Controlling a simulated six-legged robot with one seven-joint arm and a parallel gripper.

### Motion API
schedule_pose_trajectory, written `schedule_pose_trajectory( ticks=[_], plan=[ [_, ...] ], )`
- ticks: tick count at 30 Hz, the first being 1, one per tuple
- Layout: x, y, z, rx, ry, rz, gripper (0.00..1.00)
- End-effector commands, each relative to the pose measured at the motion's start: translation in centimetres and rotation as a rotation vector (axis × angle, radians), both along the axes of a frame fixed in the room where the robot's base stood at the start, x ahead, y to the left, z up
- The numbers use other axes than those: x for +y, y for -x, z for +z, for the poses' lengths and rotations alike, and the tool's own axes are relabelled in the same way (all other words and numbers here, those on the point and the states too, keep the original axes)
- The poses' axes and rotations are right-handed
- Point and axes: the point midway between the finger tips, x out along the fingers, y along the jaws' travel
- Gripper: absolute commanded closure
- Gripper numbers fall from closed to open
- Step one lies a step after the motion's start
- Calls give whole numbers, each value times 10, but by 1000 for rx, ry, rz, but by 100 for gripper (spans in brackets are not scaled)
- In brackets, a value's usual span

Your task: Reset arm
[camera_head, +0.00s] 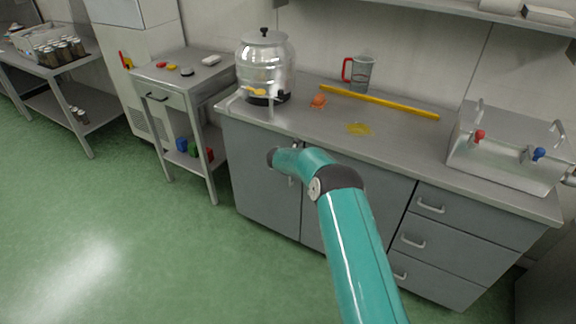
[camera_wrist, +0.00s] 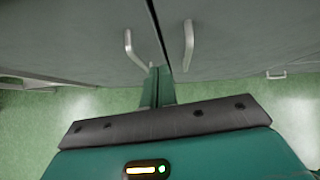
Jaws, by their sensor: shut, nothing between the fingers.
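My teal arm reaches up from the lower right in the head view, bent at a dark joint, its far end in front of the grey cabinet (camera_head: 260,190). My gripper (camera_wrist: 160,72) shows in the wrist view with its two teal fingers together and nothing between them. The fingers point toward the cabinet doors, near the gap between two upright handles (camera_wrist: 188,45). I cannot tell whether they touch the doors. In the head view the fingers are hidden behind the arm's end.
A steel counter (camera_head: 420,160) holds a metal dispenser (camera_head: 266,65), a jug (camera_head: 360,74), a yellow bar (camera_head: 380,102), a yellow spill (camera_head: 360,129), an orange item (camera_head: 318,101) and a steel tank (camera_head: 510,150). A trolley (camera_head: 185,85) stands left. Green floor (camera_head: 90,220) is clear.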

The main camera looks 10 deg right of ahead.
Motion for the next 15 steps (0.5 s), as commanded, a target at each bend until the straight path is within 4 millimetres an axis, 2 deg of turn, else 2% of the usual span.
schedule_pose_trajectory(
  ticks=[6, 15],
  plan=[
    [16, 22, 28, -1, 2, -1, 100],
    [26, 35, 41, 0, 2, 0, 100]
  ],
)
